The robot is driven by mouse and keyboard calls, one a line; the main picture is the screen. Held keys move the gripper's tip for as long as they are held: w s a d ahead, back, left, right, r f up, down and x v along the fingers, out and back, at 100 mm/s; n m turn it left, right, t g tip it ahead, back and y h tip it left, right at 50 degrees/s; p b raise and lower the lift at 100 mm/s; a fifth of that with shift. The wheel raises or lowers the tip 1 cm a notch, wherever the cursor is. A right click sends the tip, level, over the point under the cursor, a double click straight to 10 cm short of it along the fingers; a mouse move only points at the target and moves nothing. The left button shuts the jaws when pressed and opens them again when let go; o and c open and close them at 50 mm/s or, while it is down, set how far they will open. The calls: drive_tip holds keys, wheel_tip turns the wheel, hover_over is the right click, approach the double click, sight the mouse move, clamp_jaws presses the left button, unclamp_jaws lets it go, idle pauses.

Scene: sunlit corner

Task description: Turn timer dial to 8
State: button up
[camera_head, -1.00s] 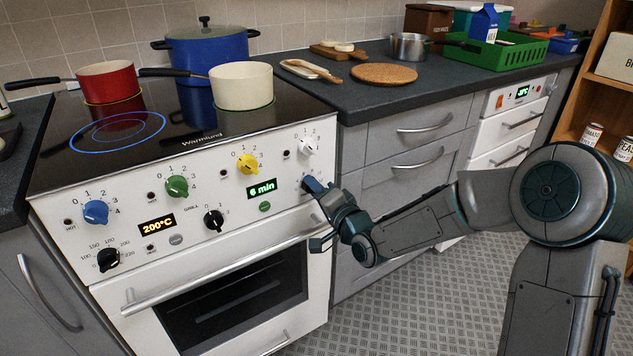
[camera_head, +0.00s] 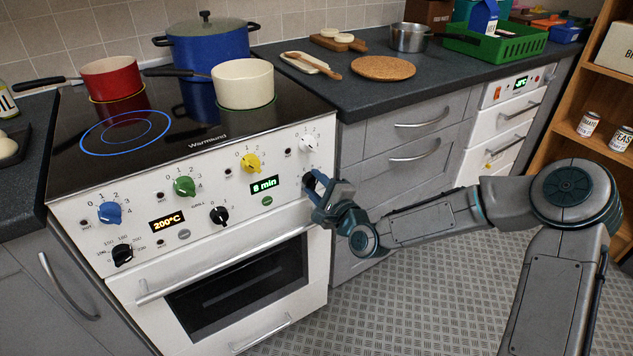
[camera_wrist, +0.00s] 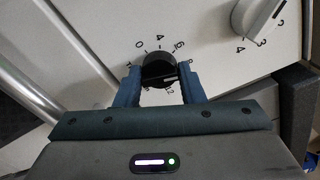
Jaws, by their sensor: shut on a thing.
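The black timer dial (camera_wrist: 158,68) sits on the white stove front, with numbers around it. My gripper (camera_wrist: 160,88) has a finger on each side of the dial and is shut on it in the wrist view. In the head view my gripper (camera_head: 314,186) is at the right end of the stove panel and mostly hides the dial. The green timer display (camera_head: 265,184) appears to read "8 min". The pointer's exact setting is hard to read.
A white dial (camera_head: 310,143) sits just above the timer dial. The oven handle (camera_head: 215,268) runs below the panel. A cream pot (camera_head: 243,84), a red pot (camera_head: 111,78) and a blue pot (camera_head: 207,45) stand on the hob. The floor right of the stove is clear.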

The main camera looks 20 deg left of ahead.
drive_tip(key=shift+m, duration=0.5)
drive_tip(key=o, duration=1)
drive_tip(key=shift+s+d, duration=0.1)
drive_tip(key=p+v, duration=0.2)
drive_tip(key=v, duration=1.1)
drive_tip(key=shift+s+d, duration=0.2)
drive_tip(key=shift+d, duration=0.05)
